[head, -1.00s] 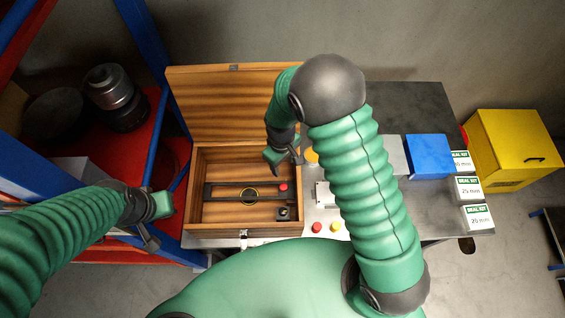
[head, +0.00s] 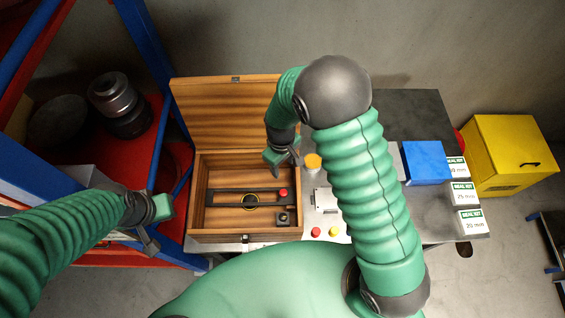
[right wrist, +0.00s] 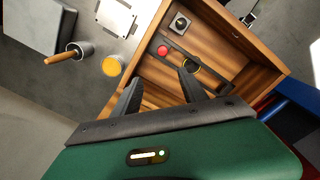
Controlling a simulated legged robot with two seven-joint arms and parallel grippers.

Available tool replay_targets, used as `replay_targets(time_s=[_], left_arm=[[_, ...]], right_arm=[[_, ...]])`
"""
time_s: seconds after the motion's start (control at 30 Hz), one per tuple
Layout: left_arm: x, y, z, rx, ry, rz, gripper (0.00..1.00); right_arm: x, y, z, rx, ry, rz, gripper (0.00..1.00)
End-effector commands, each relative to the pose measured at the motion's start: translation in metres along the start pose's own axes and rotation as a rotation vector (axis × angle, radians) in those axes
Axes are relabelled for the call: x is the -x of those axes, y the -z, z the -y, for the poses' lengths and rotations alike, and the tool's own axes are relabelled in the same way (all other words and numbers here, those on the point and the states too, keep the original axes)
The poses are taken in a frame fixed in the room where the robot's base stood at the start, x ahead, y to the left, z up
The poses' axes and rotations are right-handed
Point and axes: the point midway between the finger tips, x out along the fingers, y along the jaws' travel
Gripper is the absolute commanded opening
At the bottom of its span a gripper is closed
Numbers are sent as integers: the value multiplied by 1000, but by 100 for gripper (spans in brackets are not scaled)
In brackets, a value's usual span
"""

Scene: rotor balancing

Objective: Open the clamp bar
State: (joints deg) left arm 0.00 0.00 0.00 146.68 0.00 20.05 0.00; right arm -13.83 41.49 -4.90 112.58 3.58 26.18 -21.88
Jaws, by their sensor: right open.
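The wooden case (head: 198,215) stands open on the table, lid raised at the back. The dark clamp bar (head: 225,198) lies across its inside, with a red knob (head: 282,194) at its right end. A yellow ring (head: 251,202) shows by the bar's middle. In the right wrist view the bar (right wrist: 207,79) and red knob (right wrist: 162,50) lie beyond the fingertips. My right gripper (head: 287,168) is open and empty above the case's right side, apart from the bar. My left gripper (head: 155,222) is left of the case; its opening is unclear.
A small black block (head: 282,218) sits in the case's front right corner. A yellow-topped cup (head: 313,162) and red and yellow buttons (head: 316,232) are right of the case. A blue box (head: 425,162) and white seal kit boxes (head: 465,195) stand farther right. A blue-red shelf frame (head: 152,60) is left.

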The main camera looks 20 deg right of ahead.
Motion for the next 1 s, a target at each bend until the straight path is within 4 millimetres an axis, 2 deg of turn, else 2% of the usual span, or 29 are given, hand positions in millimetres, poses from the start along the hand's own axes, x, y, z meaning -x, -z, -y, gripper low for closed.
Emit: replay_targets(time_s=[0.13, 0.23, 0.6, 0.7, 0.83, 1.0], left_arm=[[-5, -1, 0, 0, 0, 0, 0], [-14, -3, 0, 0, 0, 0, 0], [-49, -12, 0, 0, 0, 0, 0], [-54, -13, 0, 0, 0, 0, 0], [-56, -13, 0, 0, 0, 0, 0], [-55, -13, 0, 0, 0, 0, 0]], right_arm=[[7, 2, 0, 0, -1, -4, 50], [24, 2, 0, -1, -2, -8, 50], [129, 3, -1, 0, -2, -7, 50], [150, 3, -1, 0, -1, -4, 50], [164, 2, -1, 0, 0, 0, 50], [168, 2, 0, 0, 1, 2, 50]])
